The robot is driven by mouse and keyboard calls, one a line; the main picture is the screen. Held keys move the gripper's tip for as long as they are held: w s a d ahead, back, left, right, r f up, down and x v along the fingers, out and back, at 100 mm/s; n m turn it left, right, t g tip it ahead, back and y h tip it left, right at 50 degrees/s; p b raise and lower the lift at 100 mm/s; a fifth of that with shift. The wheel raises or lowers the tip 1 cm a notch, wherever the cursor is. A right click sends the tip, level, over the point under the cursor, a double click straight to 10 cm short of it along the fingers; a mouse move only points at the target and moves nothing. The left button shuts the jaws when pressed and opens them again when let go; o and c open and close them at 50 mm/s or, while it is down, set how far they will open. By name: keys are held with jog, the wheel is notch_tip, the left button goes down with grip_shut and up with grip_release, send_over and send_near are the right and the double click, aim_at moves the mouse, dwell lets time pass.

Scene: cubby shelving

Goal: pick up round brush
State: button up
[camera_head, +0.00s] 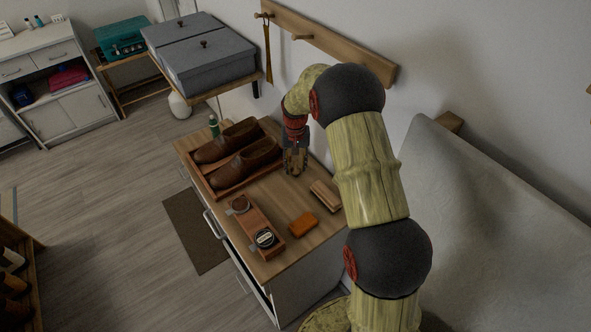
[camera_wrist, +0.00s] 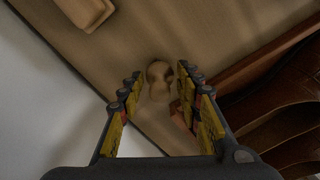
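My gripper (camera_head: 296,163) is over the far right part of the cabinet top, beside the shoe tray, pointing down. In the wrist view its two yellow-and-black fingers (camera_wrist: 162,110) are apart. A pale, knobbed object (camera_wrist: 160,76), which looks like the round brush, shows between and just beyond the fingertips. I cannot tell whether a finger touches it. In the head view the gripper hides it.
The wooden tray (camera_head: 229,188) with brown shoes (camera_head: 247,164) lies left of my gripper. A wooden block-like brush (camera_head: 325,195), an orange block (camera_head: 303,224) and a box with tins (camera_head: 256,226) are nearer. The wall (camera_head: 407,45) is close behind.

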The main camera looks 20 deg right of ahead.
aim_at(295, 160)
jog(key=c, duration=0.6)
jog(key=shift+c, duration=0.5)
jog(key=shift+r, duration=0.55)
notch_tip(295, 160, up, 2)
jog(key=shift+r+p, duration=0.25)
jog(key=shift+p, duration=0.35)
jog(key=s+a+r+p, duration=0.2)
jog(key=s+r, duration=0.7)
jog(key=s, duration=0.4)
jog(key=shift+s+a+r, duration=0.2)
jog(key=shift+s+a, duration=0.15)
jog(key=shift+s, duration=0.05)
